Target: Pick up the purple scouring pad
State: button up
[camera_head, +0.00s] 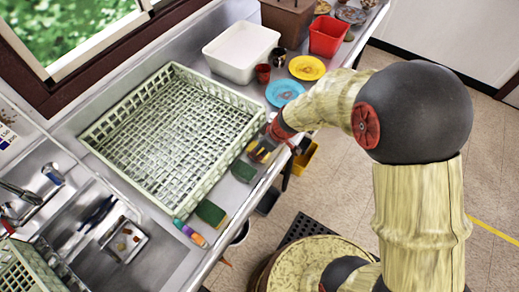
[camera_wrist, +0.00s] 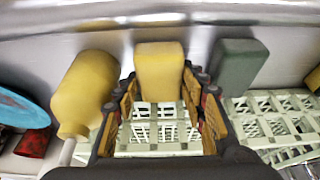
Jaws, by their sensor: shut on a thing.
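A small purple patch (camera_head: 187,229) shows in the head view on the counter's front strip, in a row of teal, purple and orange pieces; I cannot tell its exact shape. My gripper (camera_head: 262,152) is well up and right of it, low at the counter beside the rack. In the wrist view my gripper (camera_wrist: 161,88) has its fingers on either side of a yellow sponge-like block (camera_wrist: 160,68) and is shut on it. The purple piece does not show in the wrist view.
A green dish rack (camera_head: 170,130) fills the counter's middle. Green pads (camera_head: 211,213) (camera_head: 243,170) lie along its front edge. A yellow bottle (camera_wrist: 84,92) is left of my gripper in the wrist view. The sink (camera_head: 85,235) is at the lower left.

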jog(key=shift+s+d+r, duration=0.2)
jog(key=shift+d+r, duration=0.1)
jog(key=shift+r, duration=0.1)
notch_tip(320, 180, up, 6)
jog(key=shift+r+p, duration=0.2)
jog(key=shift+p, duration=0.7)
jog(key=s+d+b, duration=0.1)
jog(key=s+d, duration=1)
jog(key=d, duration=0.4)
jog(key=shift+s+f, duration=0.15)
jog(key=shift+s, duration=0.25)
jog(key=o, duration=0.3)
jog(key=c, duration=0.3)
jog(key=shift+d, duration=0.1)
jog(key=shift+c, duration=0.6)
